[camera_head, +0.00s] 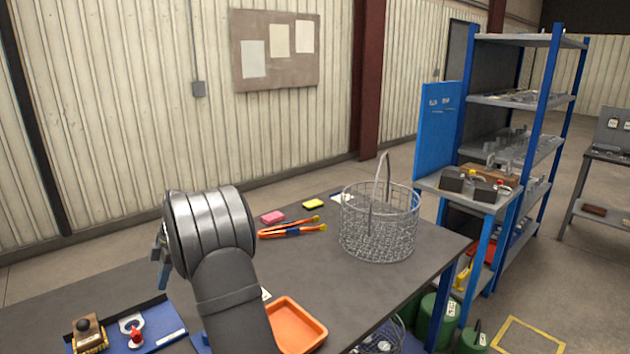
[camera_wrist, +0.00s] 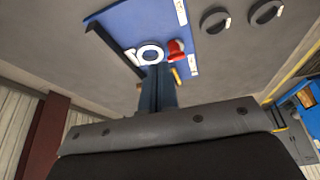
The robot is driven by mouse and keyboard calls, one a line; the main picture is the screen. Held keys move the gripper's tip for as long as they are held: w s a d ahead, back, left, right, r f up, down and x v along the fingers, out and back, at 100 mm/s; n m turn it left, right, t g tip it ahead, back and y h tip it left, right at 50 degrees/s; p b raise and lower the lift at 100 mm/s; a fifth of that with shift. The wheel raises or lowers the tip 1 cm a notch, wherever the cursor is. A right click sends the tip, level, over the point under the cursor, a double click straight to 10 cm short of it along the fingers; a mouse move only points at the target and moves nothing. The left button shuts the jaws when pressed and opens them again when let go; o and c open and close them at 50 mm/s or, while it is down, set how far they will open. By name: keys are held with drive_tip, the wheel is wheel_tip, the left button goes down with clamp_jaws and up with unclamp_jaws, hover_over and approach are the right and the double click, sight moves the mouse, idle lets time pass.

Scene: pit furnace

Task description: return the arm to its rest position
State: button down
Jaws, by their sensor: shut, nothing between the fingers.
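My gripper (camera_head: 162,264) shows at the left of my silver wrist in the head view, above the left part of the dark workbench (camera_head: 345,285). Much of it is hidden behind the wrist. In the wrist view, its narrow blue-grey fingers (camera_wrist: 158,78) are together with nothing between them. Beyond the fingertips is a blue panel (camera_wrist: 130,22) with a white ring (camera_wrist: 150,53) and a red part (camera_wrist: 176,48). I cannot tell the height of the fingertips above it.
A wire basket (camera_head: 380,240) with a raised handle stands on the bench's right. Orange-handled pliers (camera_head: 292,231), pink (camera_head: 272,217) and yellow (camera_head: 313,203) blocks lie behind my arm. An orange tray (camera_head: 297,325) is beside my forearm; a blue tray (camera_head: 165,325) is front left. Blue-framed shelves (camera_head: 510,100) stand right.

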drive_tip(key=x, duration=0.8)
drive_tip(key=shift+s+d, duration=0.2)
drive_tip(key=shift+s+a+f, duration=0.95)
drive_tip(key=shift+s+a, duration=0.1)
drive_tip(key=shift+s, duration=0.1)
drive_tip(key=shift+s+a, duration=0.55)
drive_tip(key=shift+s, duration=0.1)
